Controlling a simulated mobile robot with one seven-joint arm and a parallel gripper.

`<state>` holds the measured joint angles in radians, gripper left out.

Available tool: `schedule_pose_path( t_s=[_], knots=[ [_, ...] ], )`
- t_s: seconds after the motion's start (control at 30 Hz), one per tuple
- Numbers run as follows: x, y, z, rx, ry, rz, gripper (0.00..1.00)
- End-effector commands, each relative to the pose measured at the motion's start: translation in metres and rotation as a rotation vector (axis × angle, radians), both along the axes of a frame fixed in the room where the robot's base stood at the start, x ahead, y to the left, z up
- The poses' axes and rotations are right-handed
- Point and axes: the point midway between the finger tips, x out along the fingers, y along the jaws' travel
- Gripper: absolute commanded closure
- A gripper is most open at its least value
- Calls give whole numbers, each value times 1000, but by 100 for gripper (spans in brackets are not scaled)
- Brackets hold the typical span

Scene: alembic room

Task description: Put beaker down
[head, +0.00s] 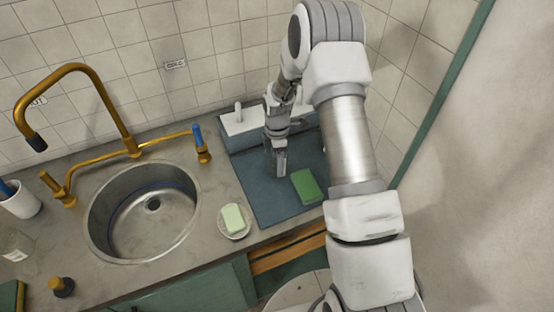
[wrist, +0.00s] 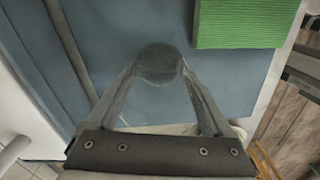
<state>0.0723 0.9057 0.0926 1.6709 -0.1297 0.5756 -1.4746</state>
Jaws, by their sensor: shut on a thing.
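My gripper (head: 278,168) points down over the blue-grey mat (head: 262,206), to the right of the sink. In the wrist view, my gripper (wrist: 160,82) has its two fingers converging on a dark grey, round-ended thing, which I take to be the beaker (wrist: 160,62). The fingers are shut on it. The beaker's clear walls are hard to make out, and it is mostly hidden in the head view. I cannot tell whether its base touches the mat.
A green sponge (head: 306,186) lies close right of my gripper. A pale soap bar (head: 233,218) sits in a dish beside the mat. The steel sink (head: 125,235) is left, with brass taps (head: 135,147). The mat's front-left part is clear; a tiled wall stands behind.

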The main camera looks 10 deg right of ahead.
Motion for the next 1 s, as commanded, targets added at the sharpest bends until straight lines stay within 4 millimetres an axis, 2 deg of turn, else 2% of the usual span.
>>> schedule_pose_path(
  t_s=[0.07,0.1,0.17,0.4,0.57,1.0],
  knots=[
    [0,0,-4,0,0,0,100],
    [0,0,-3,0,0,-1,10],
    [0,0,-2,0,0,0,0],
    [0,0,-2,0,0,0,0],
    [1,0,8,0,-3,0,0],
    [1,0,95,0,-4,0,0]
  ],
)
